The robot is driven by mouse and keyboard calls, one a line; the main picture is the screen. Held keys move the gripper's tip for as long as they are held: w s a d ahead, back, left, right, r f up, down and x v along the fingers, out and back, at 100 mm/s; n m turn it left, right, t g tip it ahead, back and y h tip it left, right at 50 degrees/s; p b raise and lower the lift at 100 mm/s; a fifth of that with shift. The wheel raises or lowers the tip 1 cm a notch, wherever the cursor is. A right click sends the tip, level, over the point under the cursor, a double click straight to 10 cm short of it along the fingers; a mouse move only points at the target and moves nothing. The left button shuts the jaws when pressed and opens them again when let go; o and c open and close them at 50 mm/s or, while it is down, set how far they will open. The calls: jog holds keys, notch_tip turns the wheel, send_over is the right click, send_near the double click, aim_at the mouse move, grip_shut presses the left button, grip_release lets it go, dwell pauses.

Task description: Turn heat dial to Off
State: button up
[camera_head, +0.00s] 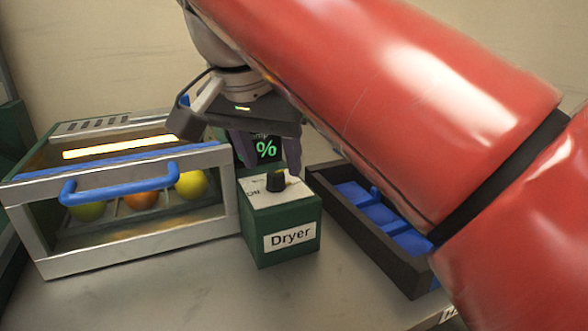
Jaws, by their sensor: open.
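The heat dial (276,181) is a small black knob on the pale top plate of a green box (255,240) labelled "Dryer". Part of a marking that looks like "ON" shows left of the knob; the rest of the plate's lettering is too small or hidden to read. My gripper (268,168) comes down from above with its fingers apart, one behind left of the knob and one to its right. It is open, and I cannot tell whether either finger touches the knob.
A dryer oven (130,255) with a blue handle (120,182) stands left, holding several fruits behind its closed front. A black tray (370,240) with blue compartments lies right, partly behind my red arm.

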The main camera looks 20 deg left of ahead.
aim_at(275, 180)
jog(key=shift+x, duration=1.25)
jog(key=c, duration=1)
